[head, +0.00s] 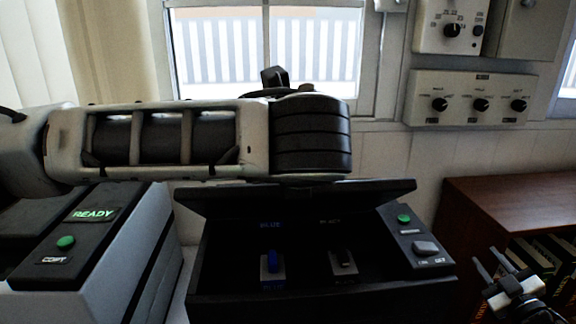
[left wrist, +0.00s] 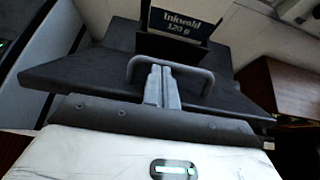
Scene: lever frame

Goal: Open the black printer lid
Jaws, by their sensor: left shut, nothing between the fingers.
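The black printer (head: 320,305) stands in front of me with its black lid (head: 300,197) tilted up, so its inside shows. In the left wrist view the lid (left wrist: 85,72) carries a grey U-shaped handle (left wrist: 205,78). My left gripper (left wrist: 160,72) is shut and empty, its fingertips at the handle; I cannot tell whether they touch it. In the head view my left arm hides that gripper. My right gripper (head: 486,257) is open and empty at the lower right.
A grey machine with a READY display (head: 94,214) stands close on the left. A brown wooden shelf (head: 500,190) with books is on the right, near my right gripper. Wall control boxes (head: 480,98) hang behind. A label reading Inkwald (left wrist: 180,22) stands beyond the handle.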

